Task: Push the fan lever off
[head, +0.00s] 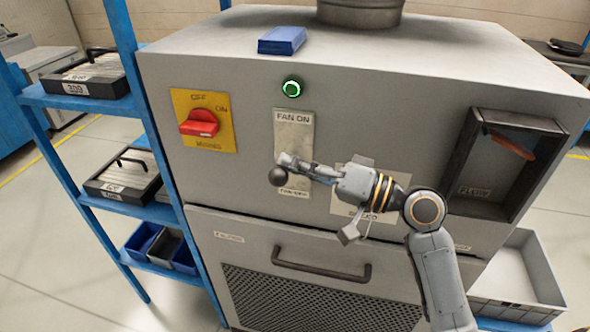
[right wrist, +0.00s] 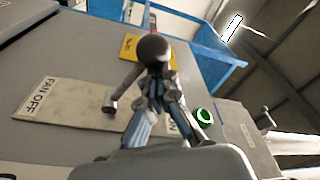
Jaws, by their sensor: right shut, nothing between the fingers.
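The fan lever's dark ball knob (head: 278,176) stands out in front of a pale plate (head: 294,133) marked FAN ON at the top. In the right wrist view the knob (right wrist: 152,47) is on a short grey stem over the plate, whose FAN OFF end (right wrist: 38,99) is at the left. My right gripper (head: 287,163) is shut and empty, its fingertips close against the knob. In the right wrist view the fingertips (right wrist: 159,80) overlap the knob; I cannot tell whether they touch. The lever's exact tilt is unclear. My left gripper is out of view.
A green ring lamp (head: 292,88) glows above the plate. A red rotary switch (head: 199,124) on a yellow plate is to the left. A drawer handle (head: 320,268) juts out below. A blue shelf rack (head: 112,100) stands beside the cabinet.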

